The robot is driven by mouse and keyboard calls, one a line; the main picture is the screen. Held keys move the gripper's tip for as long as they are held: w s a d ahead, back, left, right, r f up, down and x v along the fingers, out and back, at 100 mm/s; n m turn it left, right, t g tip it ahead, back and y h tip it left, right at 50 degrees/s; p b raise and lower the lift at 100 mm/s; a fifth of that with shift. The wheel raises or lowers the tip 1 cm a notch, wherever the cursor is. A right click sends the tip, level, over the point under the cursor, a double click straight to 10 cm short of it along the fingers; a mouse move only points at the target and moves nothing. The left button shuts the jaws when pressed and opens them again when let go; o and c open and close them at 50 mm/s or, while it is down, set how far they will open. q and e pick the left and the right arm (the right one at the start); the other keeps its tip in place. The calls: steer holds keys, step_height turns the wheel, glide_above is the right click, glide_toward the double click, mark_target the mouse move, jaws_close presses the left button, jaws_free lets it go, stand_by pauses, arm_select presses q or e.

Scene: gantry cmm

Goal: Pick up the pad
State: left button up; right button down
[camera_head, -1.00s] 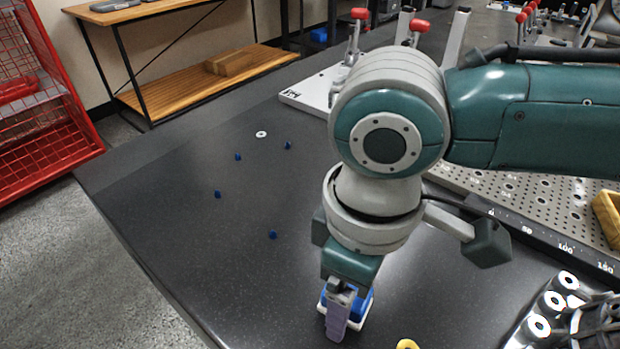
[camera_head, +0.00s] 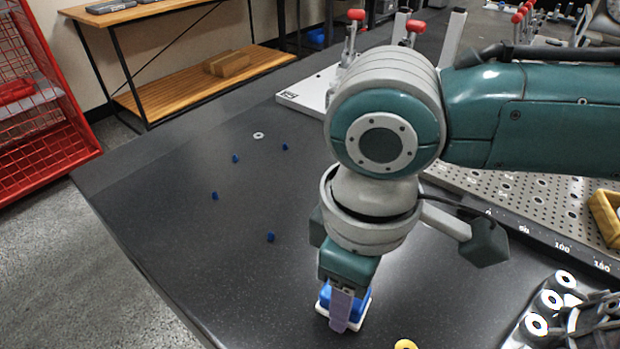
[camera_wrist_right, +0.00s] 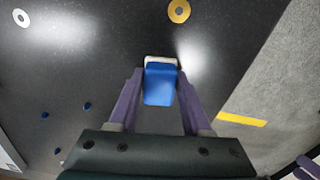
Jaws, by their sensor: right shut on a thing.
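The pad is a blue block on a white base (camera_head: 354,311), near the front of the dark table, below my right arm in the head view. My right gripper (camera_head: 342,305) points down and its purple fingers are shut on the pad. In the right wrist view the blue part of the pad (camera_wrist_right: 160,86) sits between the two fingers (camera_wrist_right: 160,76), with its white edge at the far end. I cannot tell whether the pad touches the table or is just above it.
Several small blue pegs (camera_head: 270,237) and a white ring (camera_head: 258,135) lie left of the arm. A yellow ring (camera_head: 405,344) is close to the pad's right. A perforated plate (camera_head: 540,200) and a rack with white-ringed cylinders (camera_head: 537,325) stand at right.

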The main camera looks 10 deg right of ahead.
step_height(320, 180, up, 20)
steer(key=p, duration=0.6)
steer(key=c, duration=0.8)
jaws_free()
steer(key=shift+c, duration=0.2)
steer(key=c, duration=0.7)
steer(key=shift+p, duration=0.3)
